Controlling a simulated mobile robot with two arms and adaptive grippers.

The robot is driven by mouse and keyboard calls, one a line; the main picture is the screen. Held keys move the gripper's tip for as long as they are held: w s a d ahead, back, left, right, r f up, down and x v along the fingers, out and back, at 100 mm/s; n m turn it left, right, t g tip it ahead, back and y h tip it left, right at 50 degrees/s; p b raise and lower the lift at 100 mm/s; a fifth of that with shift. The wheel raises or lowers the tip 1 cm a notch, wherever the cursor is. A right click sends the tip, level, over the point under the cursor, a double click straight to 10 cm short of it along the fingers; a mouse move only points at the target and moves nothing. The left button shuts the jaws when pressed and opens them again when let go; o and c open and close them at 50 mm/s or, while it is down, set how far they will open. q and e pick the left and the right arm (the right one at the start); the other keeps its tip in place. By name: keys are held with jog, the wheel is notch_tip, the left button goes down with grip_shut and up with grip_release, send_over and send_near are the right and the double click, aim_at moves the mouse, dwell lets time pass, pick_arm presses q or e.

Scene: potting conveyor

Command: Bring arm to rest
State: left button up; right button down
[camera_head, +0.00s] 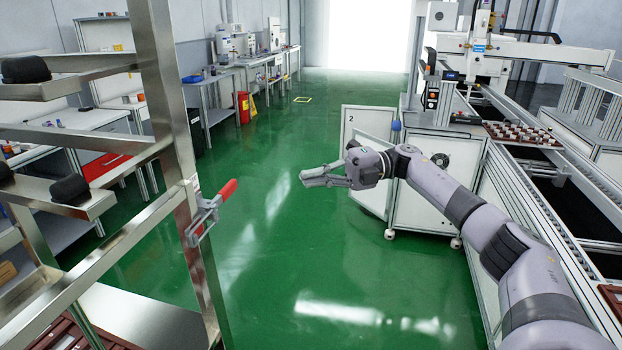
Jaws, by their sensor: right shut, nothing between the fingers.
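My right arm (455,195) comes in from the lower right and reaches toward the middle of the view. My right gripper (308,178) points left over the green floor. It is shut and empty, touching nothing. The left gripper is not in view.
A metal rack (160,80) with a red-handled clamp (215,208) stands close on the left. The conveyor (540,190) runs along the right, beside a white cabinet (425,195). Benches (210,80) line the far left wall. The green floor (270,240) between is clear.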

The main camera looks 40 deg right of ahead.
jog(key=shift+s+d, duration=0.1)
